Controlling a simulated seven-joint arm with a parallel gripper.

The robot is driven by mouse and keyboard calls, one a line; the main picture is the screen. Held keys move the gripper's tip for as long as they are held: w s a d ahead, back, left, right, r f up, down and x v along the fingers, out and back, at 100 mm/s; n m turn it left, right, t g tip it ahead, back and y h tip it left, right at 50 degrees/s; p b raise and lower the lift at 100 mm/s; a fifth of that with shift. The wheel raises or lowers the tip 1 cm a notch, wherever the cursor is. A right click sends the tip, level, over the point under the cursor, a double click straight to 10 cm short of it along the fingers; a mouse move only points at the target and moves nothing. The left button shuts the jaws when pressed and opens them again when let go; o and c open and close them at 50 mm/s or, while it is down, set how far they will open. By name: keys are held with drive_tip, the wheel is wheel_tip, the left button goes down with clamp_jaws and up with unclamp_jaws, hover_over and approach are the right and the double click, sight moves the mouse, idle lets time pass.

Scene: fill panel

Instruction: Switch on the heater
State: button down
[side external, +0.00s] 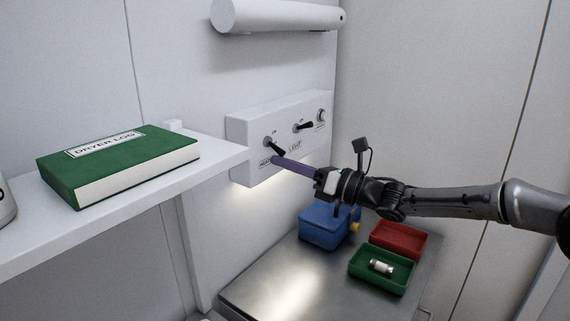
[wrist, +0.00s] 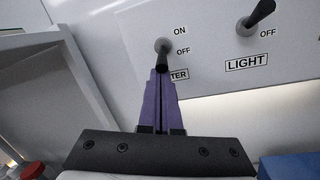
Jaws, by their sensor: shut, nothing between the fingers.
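The heater switch (side external: 273,146) is the left toggle on the white wall panel (side external: 240,150). Its dark lever (wrist: 162,57) tilts down toward OFF, and ON is printed above. The label under it is partly covered by my fingers; only "TER" shows in the wrist view. My gripper (side external: 276,161) has long purple fingers, shut with nothing between them. In the wrist view the fingertips (wrist: 161,74) are right at the lower end of the lever. I cannot tell whether they touch it.
The light switch (side external: 303,126) sits to the right, lever up, with a knob (side external: 321,115) beyond. A white shelf (side external: 120,208) with a green book (side external: 120,160) juts out at left. Below are a blue box (side external: 325,228), a red tray (side external: 400,240) and a green tray (side external: 380,285) holding a small cylinder.

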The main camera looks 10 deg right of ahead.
drive_tip(key=shift+d+r, duration=0.1)
drive_tip(key=shift+r, duration=0.1)
drive_tip(key=shift+s+r, duration=0.1)
drive_tip(key=shift+s+d+r, duration=0.1)
drive_tip(key=shift+d+r, duration=0.05)
drive_tip(key=shift+r, duration=0.3)
drive_tip(key=shift+s+d+r, duration=0.1)
drive_tip(key=shift+r, duration=0.35)
drive_tip(key=shift+s+d+r, duration=0.1)
drive_tip(key=s+d+r, duration=0.4)
drive_tip(key=d+r, duration=0.2)
drive_tip(key=shift+s+d, duration=0.15)
drive_tip(key=shift+s, duration=0.1)
